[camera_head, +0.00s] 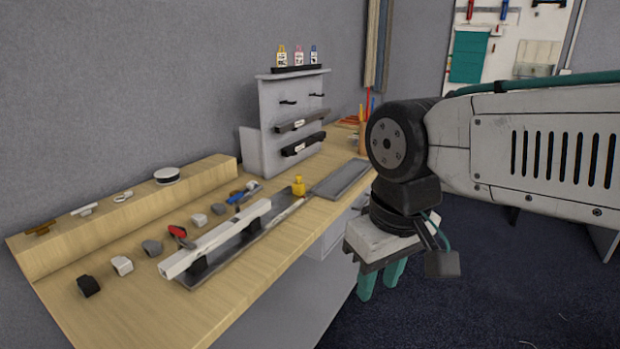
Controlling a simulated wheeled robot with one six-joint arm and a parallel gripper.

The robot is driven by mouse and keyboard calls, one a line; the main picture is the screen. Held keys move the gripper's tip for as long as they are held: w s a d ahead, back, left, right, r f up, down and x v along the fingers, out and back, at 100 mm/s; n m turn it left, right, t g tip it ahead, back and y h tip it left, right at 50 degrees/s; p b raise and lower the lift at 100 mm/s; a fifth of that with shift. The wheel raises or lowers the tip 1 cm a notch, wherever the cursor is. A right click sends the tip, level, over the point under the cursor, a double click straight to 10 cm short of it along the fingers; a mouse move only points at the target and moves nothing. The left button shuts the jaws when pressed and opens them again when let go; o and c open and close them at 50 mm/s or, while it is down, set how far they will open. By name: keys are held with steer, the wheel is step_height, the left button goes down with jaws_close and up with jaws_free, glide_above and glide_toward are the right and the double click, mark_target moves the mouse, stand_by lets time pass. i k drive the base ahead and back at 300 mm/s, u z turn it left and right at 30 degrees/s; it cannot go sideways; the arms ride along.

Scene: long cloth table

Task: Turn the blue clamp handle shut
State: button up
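The blue clamp handle (238,197) is small and sits on the workbench behind the long white bar, near the bar's far end. It looks tilted up towards the right; its exact angle is too small to tell. A red clamp handle (178,232) sits nearer, behind the same bar. My gripper (378,288) hangs pointing down off the bench's front edge, well to the right of the blue handle and apart from it. Its two teal fingers show a narrow gap and hold nothing visible.
The white bar (225,235) lies on a dark rail along the wooden bench (110,300). A yellow knob (298,187) stands near its far end. Several grey, white and black blocks lie along the bench. A grey rack (285,125) with bottles stands behind. Open floor (480,290) lies right.

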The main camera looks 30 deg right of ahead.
mark_target(234, 199)
steer(key=z, duration=0.85)
steer(key=i, duration=0.85)
steer(key=u, duration=1.8)
